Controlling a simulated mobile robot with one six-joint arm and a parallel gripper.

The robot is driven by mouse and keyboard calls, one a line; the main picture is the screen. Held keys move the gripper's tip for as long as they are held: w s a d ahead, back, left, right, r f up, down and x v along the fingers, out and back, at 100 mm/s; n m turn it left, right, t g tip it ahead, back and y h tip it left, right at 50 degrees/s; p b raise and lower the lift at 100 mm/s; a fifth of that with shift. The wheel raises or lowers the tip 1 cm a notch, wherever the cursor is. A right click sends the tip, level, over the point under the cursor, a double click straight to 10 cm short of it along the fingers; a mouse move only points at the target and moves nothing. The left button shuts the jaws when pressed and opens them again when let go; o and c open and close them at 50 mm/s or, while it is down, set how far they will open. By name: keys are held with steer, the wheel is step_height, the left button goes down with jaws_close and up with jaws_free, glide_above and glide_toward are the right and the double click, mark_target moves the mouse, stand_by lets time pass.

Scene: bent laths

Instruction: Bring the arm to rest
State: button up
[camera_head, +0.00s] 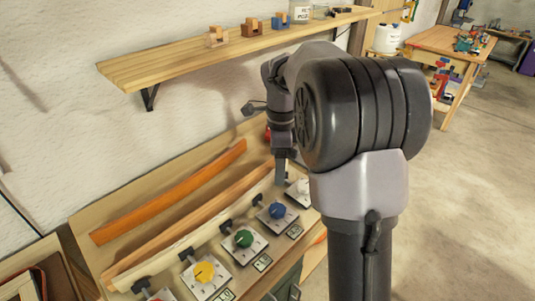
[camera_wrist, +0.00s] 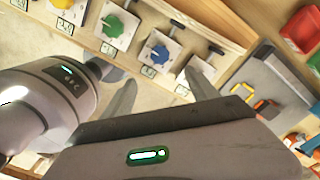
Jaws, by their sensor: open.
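My arm reaches over the workbench, and my gripper (camera_head: 281,174) points down near the right end of the laths in the head view. In the wrist view its two fingers stand apart with nothing between them, so my gripper (camera_wrist: 163,88) is open and empty. A bent orange lath (camera_head: 170,196) lies at the back of the bench. A paler brown lath (camera_head: 190,218) lies in front of it. Blue (camera_head: 277,210), green (camera_head: 243,238) and yellow (camera_head: 204,271) knobs sit on light plates along the front. My arm hides part of the bench's right end.
A wooden shelf (camera_head: 180,68) with small blocks hangs on the wall above the bench. Red (camera_wrist: 302,30) and other coloured bins show at the right of the wrist view. A second table (camera_head: 445,41) stands far right. The floor (camera_head: 460,200) on the right is clear.

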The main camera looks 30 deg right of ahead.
steer(key=s+a+r+n+t+b, duration=0.2)
steer(key=s+a+r+n, duration=0.3)
steer(key=s+a+n, duration=0.25)
steer(key=s+a+f+n+t+y+b, duration=0.1)
steer(key=s+a+n+t, duration=0.1)
steer(key=s+a+n, duration=0.3)
steer(key=s+a+f+n+t+y, duration=0.1)
steer(key=s+a+n, duration=0.4)
steer(key=s, duration=0.6)
steer(key=shift+a+n+t+b, duration=0.3)
steer(key=shift+n+t+b, duration=0.1)
steer(key=shift+n, duration=0.35)
steer(key=shift+w, duration=0.1)
